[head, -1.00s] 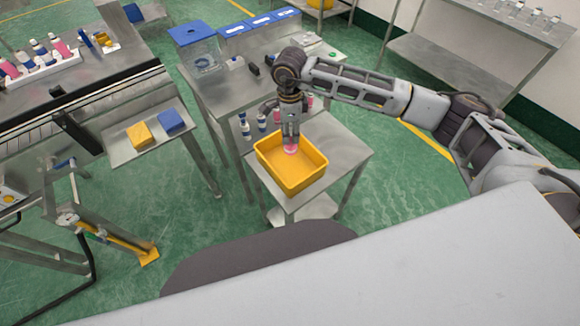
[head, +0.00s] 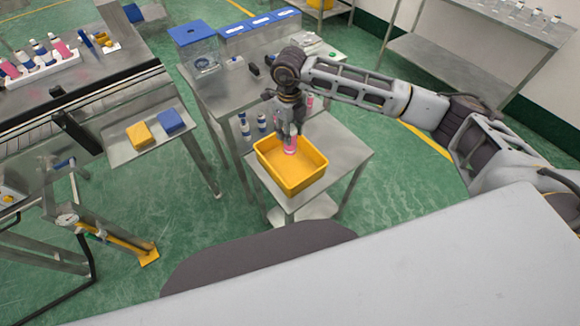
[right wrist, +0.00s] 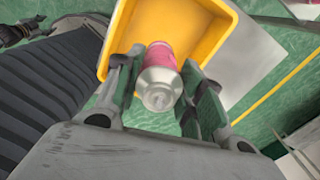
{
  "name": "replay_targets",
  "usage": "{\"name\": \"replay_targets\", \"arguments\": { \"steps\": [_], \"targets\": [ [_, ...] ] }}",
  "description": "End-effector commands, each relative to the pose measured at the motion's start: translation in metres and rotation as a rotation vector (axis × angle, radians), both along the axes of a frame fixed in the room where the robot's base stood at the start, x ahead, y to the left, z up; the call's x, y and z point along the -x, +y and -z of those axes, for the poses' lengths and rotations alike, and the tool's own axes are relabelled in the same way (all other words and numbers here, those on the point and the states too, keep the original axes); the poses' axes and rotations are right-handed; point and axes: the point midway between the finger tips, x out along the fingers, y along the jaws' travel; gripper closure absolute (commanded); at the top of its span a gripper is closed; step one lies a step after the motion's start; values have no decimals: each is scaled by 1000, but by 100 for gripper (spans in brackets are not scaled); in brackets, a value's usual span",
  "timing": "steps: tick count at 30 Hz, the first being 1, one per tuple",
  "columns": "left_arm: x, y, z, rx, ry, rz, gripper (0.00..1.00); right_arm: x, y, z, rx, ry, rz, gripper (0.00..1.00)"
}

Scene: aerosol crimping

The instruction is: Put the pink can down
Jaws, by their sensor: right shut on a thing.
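The pink can (head: 290,146) has a pink body and a silver top. It is upright or nearly so, inside the outline of the yellow bin (head: 268,164) in the head view. My right gripper (head: 289,131) points down at the can's upper end and is shut on it. In the right wrist view the can (right wrist: 161,58) sits between the two fingers of the gripper (right wrist: 165,92), its silver top towards the camera. The yellow bin (right wrist: 213,40) lies behind it. Whether the can's base touches the bin floor is hidden. My left gripper is not in view.
The bin stands on a small steel table (head: 343,155) with bare surface to its right. Several small bottles (head: 261,121) stand just behind it, beside a larger steel bench (head: 225,95). Blue and yellow blocks (head: 171,121) lie on a shelf at left.

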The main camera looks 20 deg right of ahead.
Motion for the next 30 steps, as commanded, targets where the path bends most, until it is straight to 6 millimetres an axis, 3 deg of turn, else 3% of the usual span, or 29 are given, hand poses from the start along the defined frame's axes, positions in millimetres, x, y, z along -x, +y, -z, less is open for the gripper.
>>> {"name": "replay_targets", "arguments": {
  "steps": [30],
  "targets": [
    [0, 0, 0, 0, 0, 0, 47, 0, -2, 0, 0, 0, 840, 85]
  ]
}}
